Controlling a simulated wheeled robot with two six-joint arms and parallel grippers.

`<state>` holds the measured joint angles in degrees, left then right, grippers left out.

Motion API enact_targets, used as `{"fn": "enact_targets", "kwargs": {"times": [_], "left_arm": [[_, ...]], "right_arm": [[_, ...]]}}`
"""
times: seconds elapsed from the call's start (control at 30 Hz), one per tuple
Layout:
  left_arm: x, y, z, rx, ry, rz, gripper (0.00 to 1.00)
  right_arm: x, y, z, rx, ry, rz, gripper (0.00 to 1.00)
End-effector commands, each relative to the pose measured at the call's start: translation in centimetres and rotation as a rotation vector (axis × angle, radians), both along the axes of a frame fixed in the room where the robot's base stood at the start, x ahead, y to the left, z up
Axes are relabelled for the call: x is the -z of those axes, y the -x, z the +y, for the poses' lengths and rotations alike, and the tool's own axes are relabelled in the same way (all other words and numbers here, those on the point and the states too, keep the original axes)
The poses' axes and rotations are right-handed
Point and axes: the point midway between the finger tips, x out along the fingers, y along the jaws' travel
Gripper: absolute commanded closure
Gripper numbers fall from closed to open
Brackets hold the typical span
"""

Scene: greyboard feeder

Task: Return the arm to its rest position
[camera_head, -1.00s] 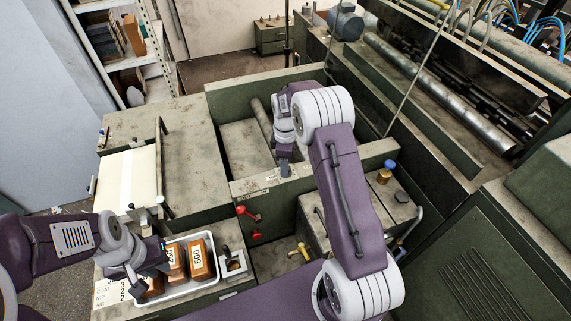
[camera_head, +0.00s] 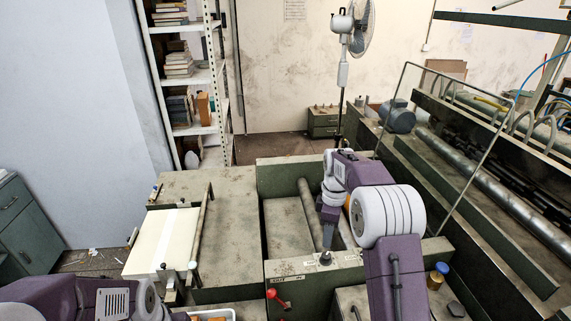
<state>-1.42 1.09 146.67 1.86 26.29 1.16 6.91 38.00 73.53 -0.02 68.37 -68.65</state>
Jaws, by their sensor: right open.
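My right arm comes up from the bottom right, purple with white joints. Its gripper (camera_head: 328,232) points down over the front wall of the green feeder bed (camera_head: 290,225), just above a small grey knob (camera_head: 325,258). The gripper is open; nothing shows between its fingers, which are small in the picture. My left arm lies low at the bottom left edge, and its gripper is cut off below the frame. The rim of a white tray (camera_head: 232,315) shows at the bottom edge.
A cream pad (camera_head: 160,243) lies on the machine table at left. A red-handled lever (camera_head: 274,294) and a blue-topped bottle (camera_head: 437,276) stand near the right arm. Rollers and a wire guard frame (camera_head: 488,150) fill the right. Shelves (camera_head: 185,85) and a fan (camera_head: 361,28) stand behind.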

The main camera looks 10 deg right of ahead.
Motion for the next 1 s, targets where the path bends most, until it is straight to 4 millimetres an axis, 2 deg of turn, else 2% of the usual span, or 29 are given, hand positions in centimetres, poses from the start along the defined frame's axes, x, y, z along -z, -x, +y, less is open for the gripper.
{"fn": "enact_targets", "kwargs": {"times": [0.07, 0.13, 0.23, 0.33, 0.47, 0.6, 0.67, 0.73, 0.8, 1.0], "left_arm": [[1.3, 0.0, 0.0, 0.0, 0.0, 0.0, 0.82], [2.6, 0.0, 0.0, 0.0, 0.0, 0.0, 0.82], [4.3, 0.0, 0.0, 0.0, 0.0, 0.0, 0.82], [5.5, 0.0, 0.0, 0.0, 0.0, 0.0, 0.82], [6.9, 0.0, 0.0, 0.0, 0.0, 0.0, 0.82], [7.2, 0.0, 0.0, 0.0, 0.0, 0.0, 0.82], [7.0, 0.0, 0.0, 0.0, 0.0, 0.0, 0.82], [7.0, 0.0, 0.0, 0.0, 0.0, 0.0, 0.82], [7.0, 0.0, 0.0, 0.0, 0.0, 0.0, 0.82], [7.0, 0.0, 0.0, 0.0, 0.0, 0.0, 0.82]], "right_arm": [[-0.4, -0.4, 0.7, -0.017, 0.004, -0.039, 0.52], [-1.1, 0.5, 1.7, -0.037, 0.006, -0.06, 0.52], [0.0, 4.6, 3.5, -0.051, -0.001, -0.037, 0.52], [2.0, 8.6, 4.8, 0.039, -0.009, -0.033, 0.52], [6.1, 14.8, 6.1, 0.278, -0.02, -0.032, 0.52], [10.3, 21.2, 6.4, 0.644, -0.029, -0.028, 0.52], [11.6, 23.0, 6.3, 0.805, -0.032, -0.024, 0.52], [12.3, 23.2, 6.3, 0.946, -0.043, -0.043, 0.52], [12.2, 22.2, 6.3, 1.038, -0.067, -0.077, 0.52], [12.2, 21.9, 6.3, 1.104, -0.075, -0.084, 0.52]]}}
